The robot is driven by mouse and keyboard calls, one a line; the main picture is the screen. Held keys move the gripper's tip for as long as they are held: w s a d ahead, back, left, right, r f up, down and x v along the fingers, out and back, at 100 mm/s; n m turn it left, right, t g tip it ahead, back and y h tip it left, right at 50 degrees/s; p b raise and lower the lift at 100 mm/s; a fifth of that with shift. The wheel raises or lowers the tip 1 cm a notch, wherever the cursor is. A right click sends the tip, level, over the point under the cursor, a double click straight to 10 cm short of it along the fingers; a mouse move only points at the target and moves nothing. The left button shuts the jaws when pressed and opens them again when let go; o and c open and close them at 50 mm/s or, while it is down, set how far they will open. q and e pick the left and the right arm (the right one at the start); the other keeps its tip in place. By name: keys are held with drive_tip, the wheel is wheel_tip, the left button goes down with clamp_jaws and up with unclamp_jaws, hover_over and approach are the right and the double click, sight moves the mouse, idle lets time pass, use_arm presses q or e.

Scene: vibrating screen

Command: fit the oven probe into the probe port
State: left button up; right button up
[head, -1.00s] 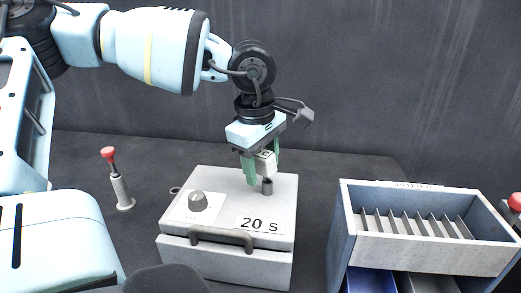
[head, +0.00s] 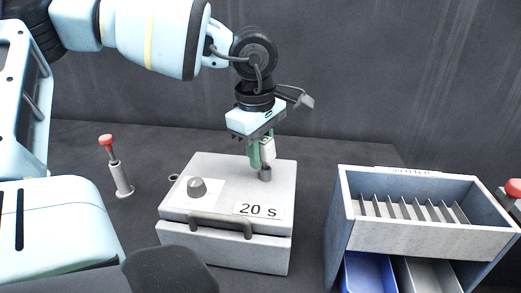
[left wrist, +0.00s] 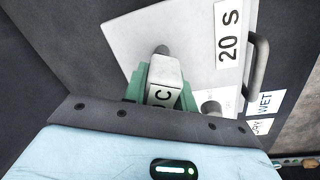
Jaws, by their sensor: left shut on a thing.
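The oven probe (head: 267,149) is a white block with dark lettering, held between the green fingers of my left gripper (head: 261,157). It also shows in the left wrist view (left wrist: 166,76), with a "C" on its face. The probe port (head: 265,174) is a short dark grey cylinder on top of the light grey oven (head: 228,178). The probe is upright, directly over the port in the head view. The probe's lower end is hard to see, so I cannot tell whether it touches or enters the port. My right gripper is out of view.
A dial knob (head: 197,187) and a "20 S" label (head: 258,210) are on the oven top, with a handle (head: 222,222) in front. A red-topped plunger (head: 119,172) stands at left. A slotted rack (head: 425,238) with trays below stands at right.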

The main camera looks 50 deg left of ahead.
use_arm(q)
drive_tip(key=shift+f+g+y, duration=0.1)
drive_tip(key=shift+g+y, duration=0.3)
drive_tip(key=shift+g, duration=0.5)
drive_tip(key=shift+o, duration=0.2)
drive_tip(key=shift+s, duration=0.1)
drive_tip(key=o, duration=1.1)
drive_tip(key=shift+s+a, duration=0.15)
drive_tip(key=shift+s, duration=0.1)
drive_tip(key=shift+c, duration=0.2)
drive_tip(key=shift+w, duration=0.15)
drive_tip(key=shift+d+r, duration=0.25)
drive_tip(key=shift+r, duration=1.75)
drive_tip(key=shift+d+r, duration=0.2)
drive_tip(key=shift+r, duration=1.75)
